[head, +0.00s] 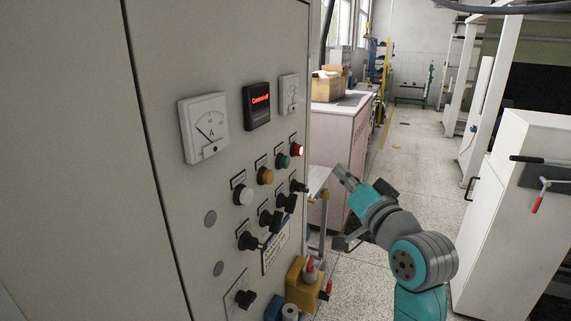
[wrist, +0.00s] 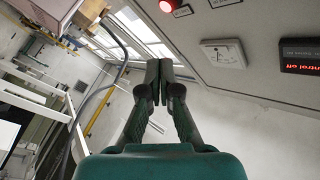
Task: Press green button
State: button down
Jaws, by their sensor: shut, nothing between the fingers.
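The green button (head: 283,161) is on the light grey control panel (head: 165,60) in the head view, in the upper row between a yellow button (head: 265,176) and a lit red one (head: 297,149). My gripper (head: 343,173) is to the right of the panel, apart from the green button. In the wrist view my gripper (wrist: 158,72) has its two dark fingers shut together with nothing between them. The lit red button (wrist: 167,5) shows at the top edge there. I do not see the green button in the wrist view.
The panel also has a white button (head: 243,194), several dark knobs, a large gauge (head: 203,127) and a red-lit display (head: 256,105). A yellow box (head: 305,285) stands low beside it. A pinkish cabinet (head: 338,150) is behind my gripper. Open floor (head: 420,170) lies to the right.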

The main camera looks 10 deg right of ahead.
jog(key=shift+w+a, duration=0.1)
jog(key=shift+a, duration=0.05)
jog(key=w+a, duration=0.5)
jog(key=a, duration=0.1)
jog(key=shift+a, duration=0.4)
jog(key=shift+w+a, duration=0.15)
jog(key=shift+a, duration=0.05)
dwell(1.3)
jog(key=shift+w+a, duration=0.1)
jog(key=shift+a, duration=0.05)
jog(key=shift+w+a, duration=0.3)
jog(key=shift+a, duration=0.1)
dwell(1.0)
jog(key=shift+s+d, duration=0.1)
jog(key=shift+d, duration=0.05)
jog(key=shift+s+d, duration=0.45)
jog(key=shift+d, duration=0.1)
jog(key=shift+d, duration=0.1)
jog(key=shift+s+d, duration=0.75)
jog(key=shift+d, duration=0.25)
jog(key=shift+s+d, duration=0.7)
jog(key=shift+d, duration=0.25)
